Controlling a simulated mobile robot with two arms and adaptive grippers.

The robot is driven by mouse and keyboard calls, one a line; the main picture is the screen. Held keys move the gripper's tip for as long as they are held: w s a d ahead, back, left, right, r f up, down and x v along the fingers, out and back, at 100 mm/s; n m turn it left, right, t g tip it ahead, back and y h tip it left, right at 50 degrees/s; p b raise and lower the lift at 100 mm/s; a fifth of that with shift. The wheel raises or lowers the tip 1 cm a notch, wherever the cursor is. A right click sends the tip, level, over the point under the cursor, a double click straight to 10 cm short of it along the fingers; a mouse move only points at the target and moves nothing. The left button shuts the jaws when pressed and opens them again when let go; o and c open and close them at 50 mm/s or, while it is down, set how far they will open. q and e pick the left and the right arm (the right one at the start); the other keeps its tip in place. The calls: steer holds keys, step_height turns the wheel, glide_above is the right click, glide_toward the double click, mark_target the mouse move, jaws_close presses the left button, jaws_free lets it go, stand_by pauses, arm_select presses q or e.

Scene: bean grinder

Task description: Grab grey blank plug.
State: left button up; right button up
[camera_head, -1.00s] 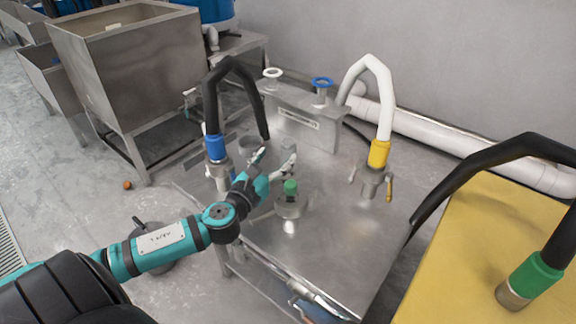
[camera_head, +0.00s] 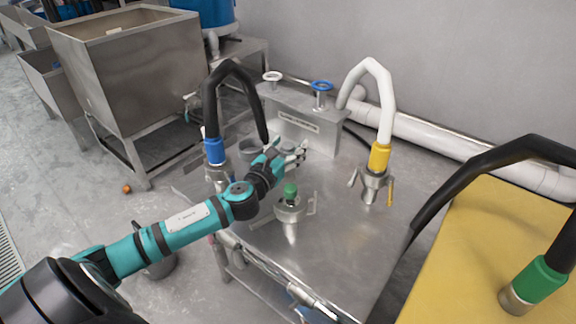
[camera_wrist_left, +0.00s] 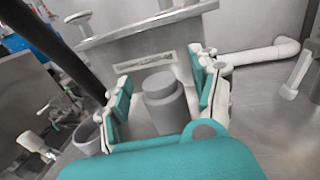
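The grey blank plug (camera_wrist_left: 165,104) stands upright in the wrist view, a plain grey cylinder with a narrower round top. My left gripper (camera_wrist_left: 163,85) is open, with one teal-padded finger on each side of the plug. A gap shows between the plug and the fingers, and its lower part is hidden by the gripper's body. In the head view my left gripper (camera_head: 289,151) is low over the back of the steel table, just in front of the labelled box, and mostly covers the plug. My right gripper is not in view.
The steel table (camera_head: 340,240) carries a green-topped fitting (camera_head: 290,200), a blue-collared black hose (camera_head: 214,150) and a yellow-collared white hose (camera_head: 379,156). The labelled box (camera_head: 318,137) stands behind. A grey cup (camera_wrist_left: 86,137) is left of the gripper.

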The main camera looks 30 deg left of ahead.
arm_select(q)
jaws_close()
stand_by(0.4)
steer(key=shift+r, duration=0.2)
